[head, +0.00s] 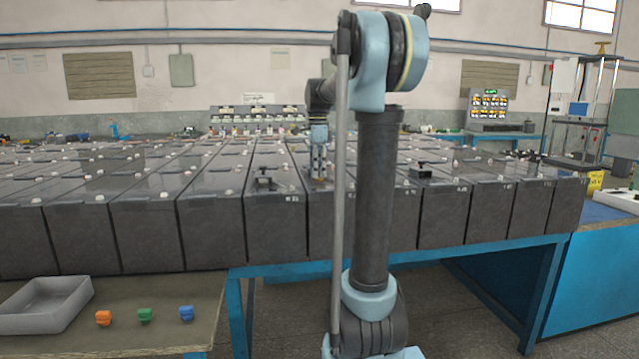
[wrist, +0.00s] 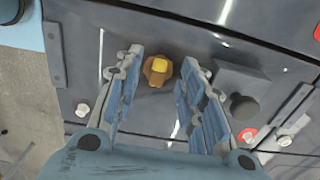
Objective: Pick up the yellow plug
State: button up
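The yellow plug (wrist: 158,68) shows in the wrist view, with a yellow top and a brownish body on a dark battery lid (wrist: 150,22). My gripper (wrist: 163,60) is open, with one finger to the left of the plug and one to the right, and gaps show on both sides. Nothing is held. In the head view my gripper (head: 318,165) points down over the front battery row, just left of my arm column. The plug cannot be made out there.
A black fitting (wrist: 244,92) stands right of the right finger. White caps and a red ring (wrist: 246,135) lie nearby. In the head view, a grey tray (head: 45,322) and orange (head: 104,318), green (head: 146,316) and blue (head: 187,313) plugs sit on the lower-left table.

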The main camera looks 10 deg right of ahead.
jog(key=shift+f, duration=0.65)
jog(key=c, duration=0.8)
jog(key=shift+c, duration=0.2)
notch_tip(320, 180, up, 10)
jog(key=shift+r, duration=0.75)
grip_shut()
jog(key=shift+r, duration=2.35)
